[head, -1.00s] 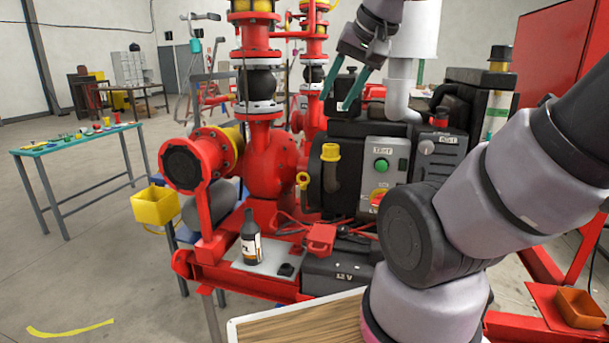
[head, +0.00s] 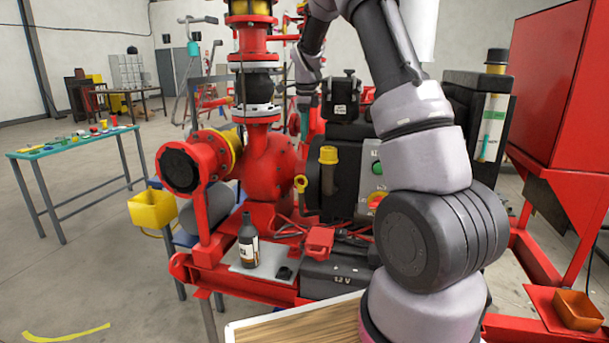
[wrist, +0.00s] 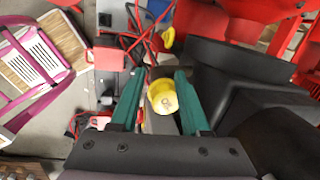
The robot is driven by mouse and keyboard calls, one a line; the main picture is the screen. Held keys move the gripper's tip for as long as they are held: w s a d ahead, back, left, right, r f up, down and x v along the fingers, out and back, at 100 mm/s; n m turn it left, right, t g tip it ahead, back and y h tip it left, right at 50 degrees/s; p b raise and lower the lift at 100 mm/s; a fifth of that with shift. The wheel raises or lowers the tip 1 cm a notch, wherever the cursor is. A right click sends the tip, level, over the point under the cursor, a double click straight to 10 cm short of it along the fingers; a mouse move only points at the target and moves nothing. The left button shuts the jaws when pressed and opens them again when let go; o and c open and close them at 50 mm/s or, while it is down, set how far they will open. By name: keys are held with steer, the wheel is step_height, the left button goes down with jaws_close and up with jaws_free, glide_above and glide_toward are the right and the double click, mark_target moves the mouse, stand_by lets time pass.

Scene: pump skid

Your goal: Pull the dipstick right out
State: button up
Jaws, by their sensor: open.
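The dipstick shows as a small yellow loop handle (head: 300,184) on the engine's left side; its lower part is hidden. What looks like the same handle is beyond my fingertips in the wrist view (wrist: 168,38). A larger yellow filler cap (head: 328,155) tops a dark neck just right of it. In the wrist view that cap (wrist: 162,97) appears between my teal fingers, below them in depth. My gripper (head: 304,122) is open and empty, above and behind the dipstick in the head view, with no contact visible.
The black engine (head: 345,108) and red pump pipe (head: 262,165) crowd either side. A bottle (head: 249,243) stands on the skid's front plate near a battery (head: 330,278) and red cables. My arm hides part of the control panel (head: 378,185).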

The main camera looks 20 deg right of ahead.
steer(key=w+f+m, duration=0.3)
steer(key=w+f, duration=0.1)
steer(key=f, duration=0.3)
glide_toward(301, 185)
steer(key=shift+g+h, duration=0.3)
steer(key=shift+g, duration=0.1)
steer(key=f, duration=0.1)
steer(key=w+d+f, duration=0.1)
steer(key=f, duration=0.3)
steer(key=shift+w+d, duration=0.2)
steer(key=shift+d, duration=0.1)
steer(key=shift+c, duration=0.3)
jaws_close()
steer(key=shift+r, duration=0.15)
